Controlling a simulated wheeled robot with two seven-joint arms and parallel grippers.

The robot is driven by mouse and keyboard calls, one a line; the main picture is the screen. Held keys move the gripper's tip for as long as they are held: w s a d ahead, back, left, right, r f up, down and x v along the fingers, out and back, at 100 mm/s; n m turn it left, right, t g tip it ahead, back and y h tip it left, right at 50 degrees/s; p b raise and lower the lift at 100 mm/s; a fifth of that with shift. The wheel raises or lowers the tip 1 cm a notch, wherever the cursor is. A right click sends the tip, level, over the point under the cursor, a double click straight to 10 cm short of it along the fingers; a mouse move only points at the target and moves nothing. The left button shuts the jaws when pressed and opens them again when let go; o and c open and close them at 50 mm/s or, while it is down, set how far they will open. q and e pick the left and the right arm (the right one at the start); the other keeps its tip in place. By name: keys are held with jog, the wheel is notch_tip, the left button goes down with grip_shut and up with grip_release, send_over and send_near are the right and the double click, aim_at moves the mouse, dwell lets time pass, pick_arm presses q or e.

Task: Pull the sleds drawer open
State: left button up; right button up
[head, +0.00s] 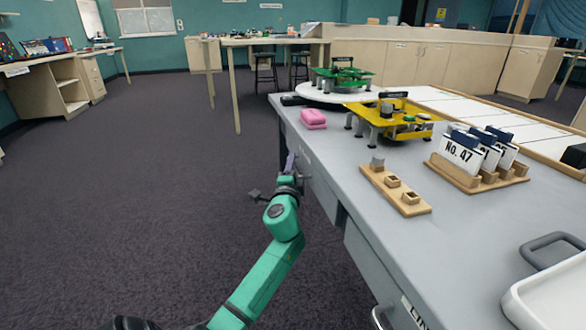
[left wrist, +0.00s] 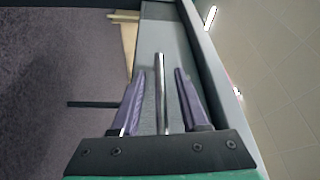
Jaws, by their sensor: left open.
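My left gripper (head: 289,165) is at the front side of the grey workbench (head: 345,165), by its far drawer front (head: 322,190). In the left wrist view its two purple fingers (left wrist: 160,73) are open. A metal bar handle (left wrist: 161,95) runs lengthwise between them, with a gap visible on each side. The grey front (left wrist: 152,35) lies behind the handle. A small white label (head: 305,158) is on the far drawer front, too small to read. The drawer looks shut, though my gripper hides part of it. My right gripper is not in view.
A nearer drawer has a label (head: 412,311) and a handle (head: 380,316). On the bench are a pink block (head: 313,117), a yellow model (head: 390,120), a wooden strip (head: 395,190), number cards (head: 462,155) and a white tray (head: 550,295). The carpet to the left is clear.

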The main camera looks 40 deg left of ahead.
pick_arm(q)
grip_shut()
jog(key=shift+f, duration=0.1)
dwell(1.2)
